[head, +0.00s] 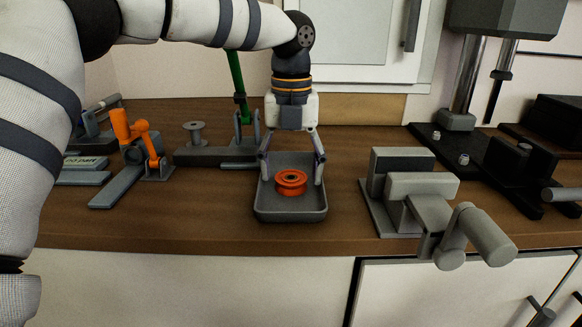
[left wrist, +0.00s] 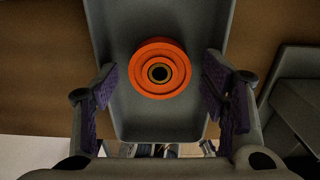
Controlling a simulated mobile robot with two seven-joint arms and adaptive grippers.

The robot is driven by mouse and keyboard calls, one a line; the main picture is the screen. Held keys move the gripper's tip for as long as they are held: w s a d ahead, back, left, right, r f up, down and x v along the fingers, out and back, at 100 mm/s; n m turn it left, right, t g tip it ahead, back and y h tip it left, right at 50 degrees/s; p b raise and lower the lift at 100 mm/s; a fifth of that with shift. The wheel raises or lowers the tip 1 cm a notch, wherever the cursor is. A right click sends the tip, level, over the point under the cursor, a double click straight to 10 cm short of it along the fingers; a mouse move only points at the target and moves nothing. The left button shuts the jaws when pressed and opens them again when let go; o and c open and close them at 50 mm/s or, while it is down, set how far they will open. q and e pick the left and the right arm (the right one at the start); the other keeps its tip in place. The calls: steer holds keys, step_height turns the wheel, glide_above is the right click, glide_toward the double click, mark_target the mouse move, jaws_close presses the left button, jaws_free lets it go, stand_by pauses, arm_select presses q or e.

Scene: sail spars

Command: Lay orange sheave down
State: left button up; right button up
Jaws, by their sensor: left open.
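The orange sheave (head: 291,182) lies flat in a grey tray (head: 290,214) on the wooden worktop. In the left wrist view the sheave (left wrist: 160,68) shows its dark central bore, with the tray's floor (left wrist: 158,118) around it. My left gripper (head: 291,166) points down over the tray, its fingers spread wide on either side of the sheave. In the left wrist view the purple-padded fingers (left wrist: 158,92) stand apart, with a gap between each and the sheave. Nothing is held. My right gripper is in neither view.
A grey vise (head: 410,190) stands right of the tray, and a black-based press (head: 465,150) stands farther right. An orange clamp (head: 140,140) and a small grey spool (head: 194,132) are to the left. A green spar (head: 237,85) stands behind the tray.

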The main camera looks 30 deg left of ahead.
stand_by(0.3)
arm_select(q)
steer(key=shift+r, duration=3.5)
